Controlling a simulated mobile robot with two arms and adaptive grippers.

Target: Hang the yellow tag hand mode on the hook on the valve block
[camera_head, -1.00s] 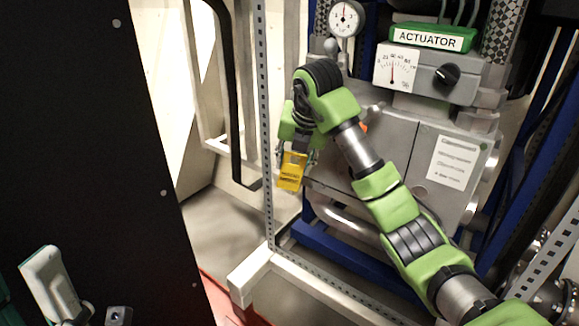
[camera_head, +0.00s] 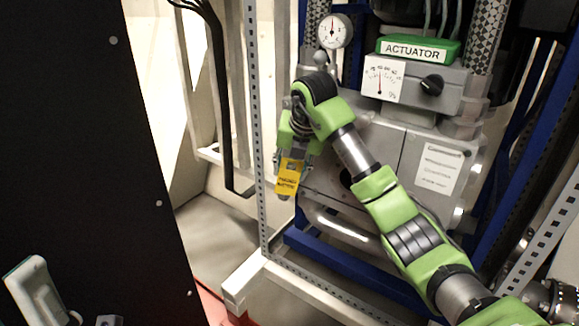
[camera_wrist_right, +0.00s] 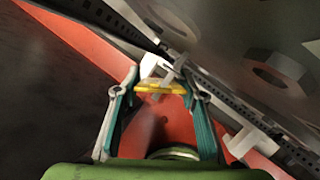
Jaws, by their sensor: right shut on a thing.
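In the right wrist view the tag (camera_wrist_right: 160,89) shows nearly edge-on between the fingertips of the right gripper (camera_wrist_right: 163,92). I cannot make out the hook; my right arm covers part of the block's front. My left gripper is not clearly in view.
A perforated upright post (camera_head: 256,130) stands left of the tag. A round gauge (camera_head: 334,31) and the green ACTUATOR box (camera_head: 418,49) sit above the block. A black panel (camera_head: 80,150) fills the left. Blue frame rails (camera_head: 350,262) run below.

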